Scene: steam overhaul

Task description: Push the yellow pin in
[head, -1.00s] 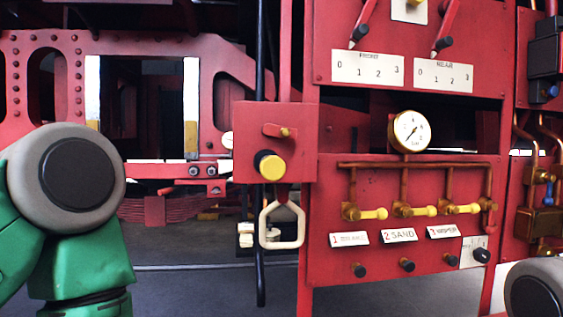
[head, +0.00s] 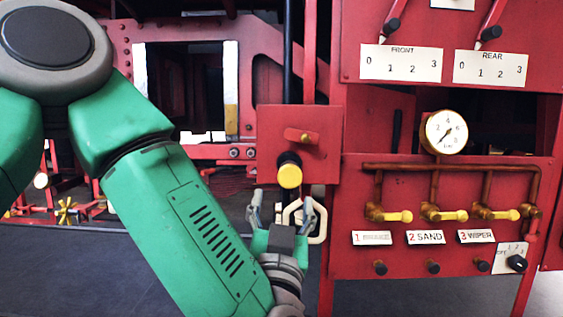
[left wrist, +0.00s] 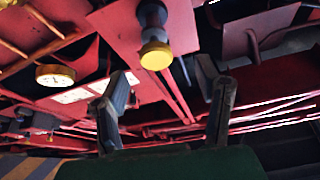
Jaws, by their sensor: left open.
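The yellow pin (head: 289,176) is a round yellow knob with a dark collar, standing out from a red box (head: 322,150) in the head view. It also shows in the left wrist view (left wrist: 156,55), above and between the fingers. My left gripper (head: 281,207) is open and empty just below the pin, with its fingers pointing up in the head view. In the left wrist view the two fingers (left wrist: 167,88) stand wide apart, and I see no contact with the pin. My right gripper is not in view.
A cream handle loop (head: 318,222) hangs below the red box, partly behind my left gripper. Right of it is a red panel with a gauge (head: 444,132), yellow valve levers (head: 399,216) and a sand label (head: 425,237). A small red lever (head: 300,136) sits above the pin.

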